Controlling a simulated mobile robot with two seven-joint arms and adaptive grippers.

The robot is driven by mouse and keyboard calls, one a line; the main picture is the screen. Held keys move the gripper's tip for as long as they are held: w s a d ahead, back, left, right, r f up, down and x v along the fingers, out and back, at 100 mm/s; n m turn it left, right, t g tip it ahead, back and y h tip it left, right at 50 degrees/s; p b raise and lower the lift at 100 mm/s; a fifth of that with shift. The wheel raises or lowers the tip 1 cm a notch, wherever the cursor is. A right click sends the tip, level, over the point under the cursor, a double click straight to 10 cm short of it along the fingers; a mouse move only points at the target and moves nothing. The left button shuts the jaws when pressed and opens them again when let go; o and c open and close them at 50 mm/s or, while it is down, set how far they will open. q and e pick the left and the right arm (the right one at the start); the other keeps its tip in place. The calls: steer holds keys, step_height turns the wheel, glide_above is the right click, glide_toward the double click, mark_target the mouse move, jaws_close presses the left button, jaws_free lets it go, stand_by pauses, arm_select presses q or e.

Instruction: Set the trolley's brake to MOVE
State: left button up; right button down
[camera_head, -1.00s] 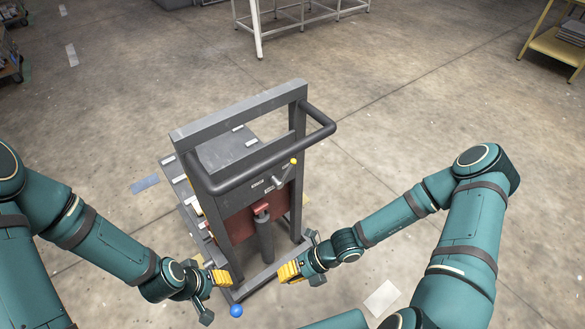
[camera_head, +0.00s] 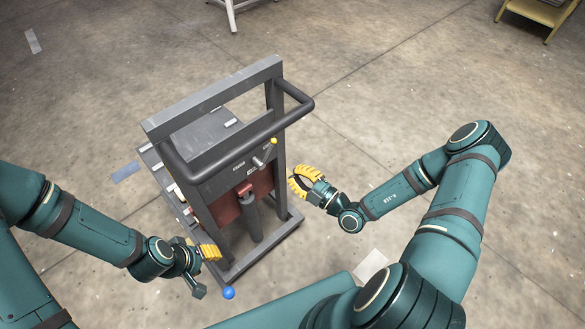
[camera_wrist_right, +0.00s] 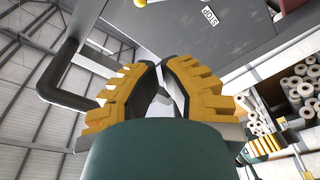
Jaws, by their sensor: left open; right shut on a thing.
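The grey trolley (camera_head: 212,97) stands upright in the middle of the head view. A short brake lever (camera_head: 265,154) with a yellow knob (camera_head: 274,141) sits on its panel and slants up to the right, beside two small labels. In the right wrist view a STOP label (camera_wrist_right: 209,18) and part of the yellow knob (camera_wrist_right: 140,2) show at the top. My right gripper (camera_head: 295,180) is right of the trolley's right post, below the knob and apart from the lever. Its curved fingers are closed together; what they grip cannot be made out. My left gripper (camera_head: 213,251) is open, low near the trolley's left post.
A dark push handle (camera_head: 240,155) sticks out from the trolley above the panel. A blue ball (camera_head: 229,293) is at the trolley's near foot. A yellow table (camera_head: 540,15) stands far off at the back right.

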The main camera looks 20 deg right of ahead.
steer(key=w+d+f+b+x, duration=0.1)
steer(key=x, duration=1)
steer(key=shift+d+f, duration=0.4)
steer(key=shift+w, duration=0.1)
steer(key=shift+w+d+f, duration=0.25)
steer(key=shift+w+d, duration=0.05)
steer(key=shift+w, duration=0.1)
